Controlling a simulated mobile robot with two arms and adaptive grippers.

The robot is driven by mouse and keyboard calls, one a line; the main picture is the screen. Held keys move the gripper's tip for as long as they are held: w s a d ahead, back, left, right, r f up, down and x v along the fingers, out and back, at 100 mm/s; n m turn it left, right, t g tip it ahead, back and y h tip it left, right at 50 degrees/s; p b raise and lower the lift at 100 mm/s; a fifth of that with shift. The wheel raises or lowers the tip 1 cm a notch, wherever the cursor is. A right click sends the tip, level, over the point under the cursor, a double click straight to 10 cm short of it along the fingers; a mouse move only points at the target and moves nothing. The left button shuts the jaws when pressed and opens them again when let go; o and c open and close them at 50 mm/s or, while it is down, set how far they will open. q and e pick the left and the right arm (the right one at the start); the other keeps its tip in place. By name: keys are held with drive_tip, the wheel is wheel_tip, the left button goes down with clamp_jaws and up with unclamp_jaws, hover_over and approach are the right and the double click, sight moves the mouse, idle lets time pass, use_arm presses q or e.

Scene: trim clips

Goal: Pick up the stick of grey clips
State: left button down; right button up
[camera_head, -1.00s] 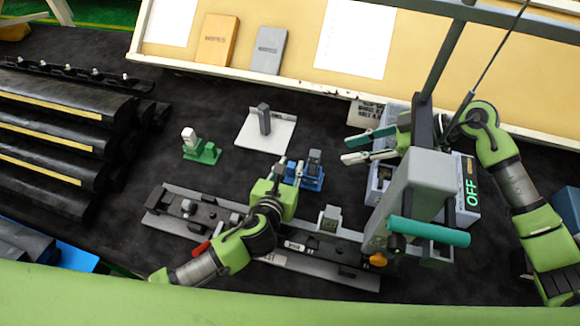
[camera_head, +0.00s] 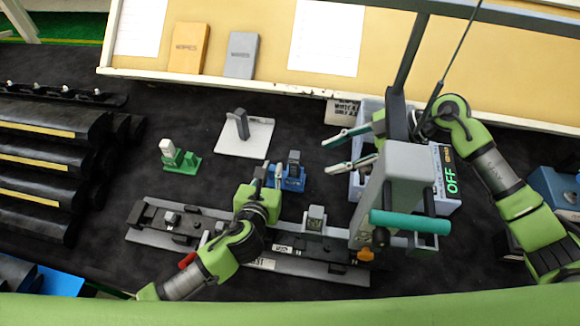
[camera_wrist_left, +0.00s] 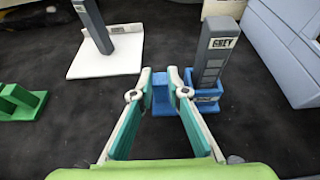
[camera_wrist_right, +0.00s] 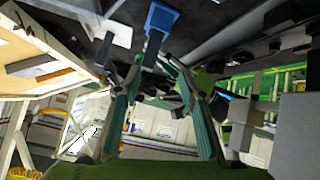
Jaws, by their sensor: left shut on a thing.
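The stick of grey clips (camera_wrist_left: 218,48), a dark upright stick labelled GREY, stands in a blue holder (camera_wrist_left: 207,102) in the left wrist view. In the head view the stick (camera_head: 294,158) stands in the blue holder (camera_head: 292,184) right of my left gripper. My left gripper (camera_head: 272,172) is low beside it. In the left wrist view its fingers (camera_wrist_left: 160,78) are shut on the low blue block of the holder, left of the stick; the stick is outside the fingers. My right gripper (camera_head: 327,157) is open and empty, right of the holder; its fingers also show in the right wrist view (camera_wrist_right: 151,68).
A white plate (camera_head: 262,141) with a dark upright piece and a green holder (camera_head: 186,164) with a light stick stand to the left. A long grey fixture (camera_head: 180,240) lies in front. A press with a teal handle (camera_head: 410,222) stands at right.

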sight(294, 164)
drive_tip(key=w+a+f+n+y, duration=0.1)
drive_tip(key=a+f+n, duration=0.1)
drive_tip(key=n, duration=0.8)
drive_tip(key=w+a+f+n+t+y, duration=0.1)
drive_tip(key=a+f+n, duration=0.2)
drive_tip(key=n, duration=0.8)
drive_tip(key=w+a+f+n+y, duration=0.1)
drive_tip(key=a+f+n, duration=0.2)
drive_tip(key=n, duration=0.8)
drive_tip(key=shift+w+a, duration=0.1)
drive_tip(key=shift+a, duration=0.75)
clamp_jaws()
